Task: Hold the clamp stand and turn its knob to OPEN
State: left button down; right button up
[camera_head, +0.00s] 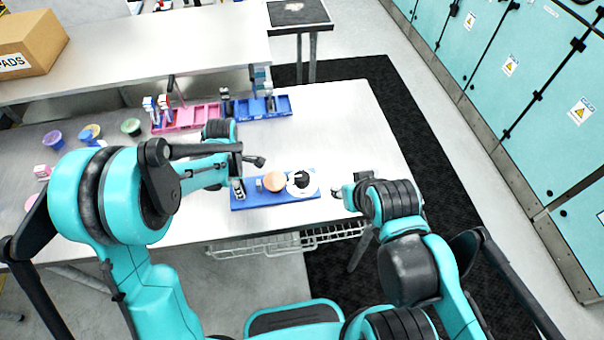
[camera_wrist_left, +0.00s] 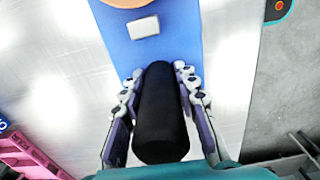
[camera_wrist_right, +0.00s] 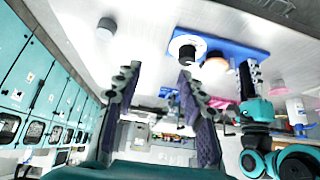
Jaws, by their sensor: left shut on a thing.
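The clamp stand (camera_head: 290,195) is a long blue base on the table with a tan disc (camera_head: 274,181) in its middle and a white dial with a black knob (camera_head: 301,179) at its right end. My left gripper (camera_head: 238,187) is at the stand's left end. In the left wrist view its fingers are shut on the black upright post (camera_wrist_left: 162,115). My right gripper (camera_head: 338,191) is beside the stand's right end, apart from the knob. In the right wrist view its fingers (camera_wrist_right: 157,75) are spread and empty, with the knob (camera_wrist_right: 187,50) beyond them. Any marks on the dial are too small to read.
A pink tray (camera_head: 190,118) and a blue tray (camera_head: 250,107) with small upright parts stand behind the clamp stand. Several coloured cups (camera_head: 131,127) stand at the left. A wire basket (camera_head: 290,240) hangs under the table's front edge. The table right of the blue tray is clear.

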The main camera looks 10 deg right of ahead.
jog(key=o, duration=0.4)
jog(key=shift+o, duration=0.4)
jog(key=shift+w+a+r, duration=0.15)
jog(key=shift+w+r, duration=0.1)
jog(key=shift+w, duration=0.1)
jog(key=m+g, duration=0.7)
jog(key=m, duration=0.4)
send_over(302, 175)
notch_tip(302, 175, down, 5)
notch_tip(302, 175, down, 11)
jog(key=shift+f, duration=0.15)
jog(key=c, duration=1.2)
